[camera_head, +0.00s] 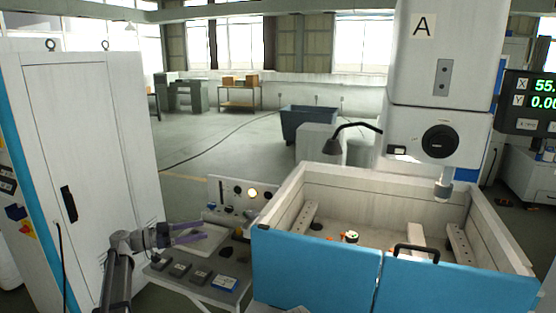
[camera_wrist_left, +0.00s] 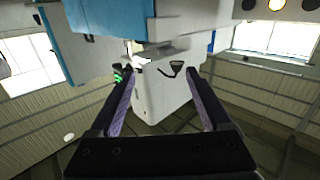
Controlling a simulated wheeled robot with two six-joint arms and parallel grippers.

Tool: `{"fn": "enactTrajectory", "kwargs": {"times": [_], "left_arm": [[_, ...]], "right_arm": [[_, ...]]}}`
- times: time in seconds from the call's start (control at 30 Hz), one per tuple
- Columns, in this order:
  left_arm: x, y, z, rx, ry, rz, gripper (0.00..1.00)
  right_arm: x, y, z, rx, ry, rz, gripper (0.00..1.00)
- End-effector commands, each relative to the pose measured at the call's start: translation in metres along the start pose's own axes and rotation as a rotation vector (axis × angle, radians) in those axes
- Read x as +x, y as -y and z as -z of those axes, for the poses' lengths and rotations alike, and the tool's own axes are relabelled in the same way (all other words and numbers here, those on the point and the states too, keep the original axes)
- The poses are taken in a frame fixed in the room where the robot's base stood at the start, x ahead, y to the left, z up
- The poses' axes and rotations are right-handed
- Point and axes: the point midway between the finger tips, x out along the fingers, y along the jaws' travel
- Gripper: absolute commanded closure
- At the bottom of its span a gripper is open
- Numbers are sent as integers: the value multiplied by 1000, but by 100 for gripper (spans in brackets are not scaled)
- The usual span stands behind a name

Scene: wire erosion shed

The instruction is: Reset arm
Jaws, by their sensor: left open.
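My left gripper (camera_head: 197,234) is at the left of the head view, above the grey side table beside the blue-fronted machine tank. Its two purple-lined fingers point right and are apart, with nothing between them. In the left wrist view the same open gripper (camera_wrist_left: 160,100) shows its two fingers spread wide, with machine parts and the shed roof beyond them. My left arm comes up from the bottom left, past the white cabinet (camera_head: 95,130). My right gripper is in neither view.
The side table (camera_head: 245,262) carries a white tray and several small dark blocks. A panel with a lit lamp (camera_head: 252,193) stands behind it. The tank (camera_head: 315,265) and the machine head (camera_head: 437,135) are to the right. Open floor lies farther back.

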Motion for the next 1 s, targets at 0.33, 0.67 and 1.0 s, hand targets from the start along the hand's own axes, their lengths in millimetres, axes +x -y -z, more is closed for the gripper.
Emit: {"fn": "enactTrajectory", "kwargs": {"times": [0.33,0.67,1.0], "left_arm": [[43,-42,-29,-121,140,-56,18],[107,-141,-95,-365,487,-107,18],[111,-331,-205,-643,1250,208,18]], "right_arm": [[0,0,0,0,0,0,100],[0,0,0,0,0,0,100],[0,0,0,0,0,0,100]]}}
